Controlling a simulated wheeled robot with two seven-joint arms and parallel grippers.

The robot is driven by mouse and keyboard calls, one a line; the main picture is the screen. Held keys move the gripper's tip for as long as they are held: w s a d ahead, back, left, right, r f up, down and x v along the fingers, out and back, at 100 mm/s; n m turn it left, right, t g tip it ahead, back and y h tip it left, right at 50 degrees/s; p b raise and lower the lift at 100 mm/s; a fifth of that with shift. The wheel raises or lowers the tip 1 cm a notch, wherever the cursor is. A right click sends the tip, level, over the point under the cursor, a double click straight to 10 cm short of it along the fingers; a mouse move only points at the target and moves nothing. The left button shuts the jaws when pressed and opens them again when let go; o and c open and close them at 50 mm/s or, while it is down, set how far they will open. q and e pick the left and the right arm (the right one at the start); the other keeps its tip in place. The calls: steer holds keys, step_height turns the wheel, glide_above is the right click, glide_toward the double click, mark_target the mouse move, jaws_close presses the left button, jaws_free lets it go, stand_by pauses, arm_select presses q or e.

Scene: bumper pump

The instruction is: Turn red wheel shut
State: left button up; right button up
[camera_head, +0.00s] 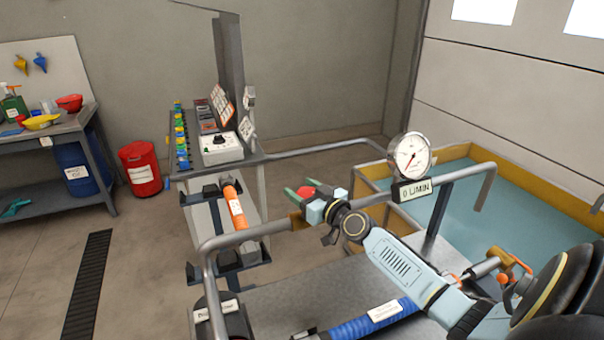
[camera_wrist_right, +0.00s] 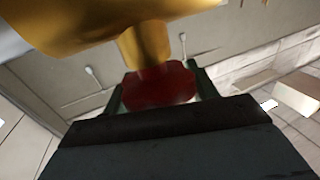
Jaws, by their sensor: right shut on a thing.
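The red wheel (camera_head: 306,192) sits on a brass valve body (camera_head: 297,220) on the grey pipe. In the right wrist view the dark red wheel (camera_wrist_right: 160,86) hangs below the brass stem (camera_wrist_right: 147,46), between two green fingers. My right gripper (camera_head: 301,189) is shut on the red wheel, with its fingers on either side of it. The arm and fingers partly hide the wheel in the head view. My left gripper is not in view.
A round gauge (camera_head: 409,155) and a "0 L/MIN" display (camera_head: 412,190) stand on the pipe right of the valve. A pipe rail (camera_head: 235,236) runs in front. A blue hose (camera_head: 365,322) lies below my arm. A yellow-rimmed water tank (camera_head: 500,187) is behind.

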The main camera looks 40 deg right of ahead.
steer(key=m+g+h+p, duration=0.1)
steer(key=m+h+p, duration=0.1)
steer(key=h+p, duration=0.2)
steer(key=m+h+p, duration=0.3)
steer(key=p, duration=0.2)
steer(key=shift+d+r+g+h+p, duration=0.2)
steer(key=shift+g+h+p, duration=0.1)
steer(key=shift+g+h, duration=0.1)
steer(key=shift+f+m+g+h+p, duration=0.1)
steer(key=shift+m+g+h+p, duration=0.2)
steer(key=shift+m+h, duration=0.3)
steer(key=shift+s+d+f+m+g+h, duration=0.1)
steer(key=shift+d+m+g+h, duration=0.05)
steer(key=shift+m+g+h, duration=0.9)
steer(key=m+g+h, duration=0.2)
steer(key=h, duration=0.1)
steer(key=shift+s+d+f, duration=0.1)
steer(key=shift+s+d, duration=0.05)
steer(key=shift+s+d+m+g+h+b, duration=0.1)
steer(key=shift+m+g+h+b, duration=0.2)
steer(key=shift+m+g+h, duration=0.35)
steer(key=shift+s+d+m+g+h+b, duration=0.1)
steer(key=shift+m+g+h+b, duration=0.25)
steer(key=shift+g, duration=0.55)
steer(key=shift+m+g, duration=0.25)
steer(key=shift+g, duration=0.05)
steer(key=o, duration=1)
steer(key=shift+d, duration=0.1)
